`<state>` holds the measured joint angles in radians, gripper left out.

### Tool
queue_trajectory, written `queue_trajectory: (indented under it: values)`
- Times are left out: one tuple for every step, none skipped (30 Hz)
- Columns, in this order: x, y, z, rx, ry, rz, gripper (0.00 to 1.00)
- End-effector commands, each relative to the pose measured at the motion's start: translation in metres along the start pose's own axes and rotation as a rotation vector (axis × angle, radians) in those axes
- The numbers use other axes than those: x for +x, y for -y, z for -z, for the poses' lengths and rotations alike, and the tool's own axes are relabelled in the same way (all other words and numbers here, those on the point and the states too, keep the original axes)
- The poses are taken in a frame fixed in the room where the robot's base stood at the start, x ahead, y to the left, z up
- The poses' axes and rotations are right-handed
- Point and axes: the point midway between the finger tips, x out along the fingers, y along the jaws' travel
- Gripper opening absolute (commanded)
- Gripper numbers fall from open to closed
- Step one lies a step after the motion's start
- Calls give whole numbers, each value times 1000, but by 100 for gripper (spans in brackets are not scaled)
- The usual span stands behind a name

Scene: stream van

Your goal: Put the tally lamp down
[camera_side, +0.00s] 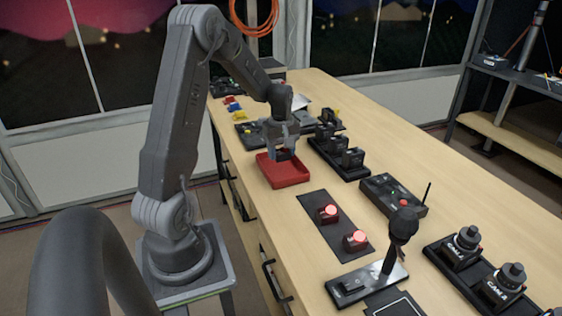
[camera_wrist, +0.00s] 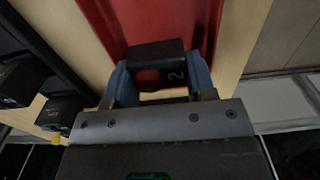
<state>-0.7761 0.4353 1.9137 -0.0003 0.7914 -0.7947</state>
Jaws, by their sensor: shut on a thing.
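My gripper (camera_side: 284,150) is shut on the tally lamp, a dark block that shows between the fingers in the wrist view (camera_wrist: 155,50). It bears a white "2" and a dim reddish round patch. In the side view the fingers point down over the red tray (camera_side: 292,184), at its back part. The tray also shows behind the lamp in the wrist view (camera_wrist: 108,15). I cannot tell whether the lamp touches the tray floor. Most of the lamp is hidden by the gripper in the side view.
Two lit red lamps (camera_side: 327,213) (camera_side: 355,239) stand on a dark mat (camera_side: 318,198) nearer the camera. A black rack (camera_side: 345,171) with several black boxes is close to the tray's right. A control box (camera_side: 392,193) and a microphone (camera_side: 403,226) stand farther right.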

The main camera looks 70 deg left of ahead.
Motion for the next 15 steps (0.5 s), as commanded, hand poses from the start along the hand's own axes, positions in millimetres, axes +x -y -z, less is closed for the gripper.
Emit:
queue_trajectory:
  values:
    - [7,0,0,0,3,2,26]
    - [11,0,0,0,3,3,26]
    - [18,0,-1,0,4,3,26]
    - [22,1,-1,0,4,3,26]
    - [26,1,-1,0,4,3,26]
    - [31,0,0,0,3,2,26]
    - [34,1,0,0,3,2,26]
    - [36,1,0,0,3,2,26]
    - [38,0,0,0,2,1,26]
    - [38,0,0,0,1,0,26]
    - [38,0,0,0,0,0,26]
    - [38,0,0,0,0,-1,26]
    - [38,0,0,0,0,-1,26]
    - [38,0,0,0,0,-1,26]
    - [38,0,0,0,0,-1,26]
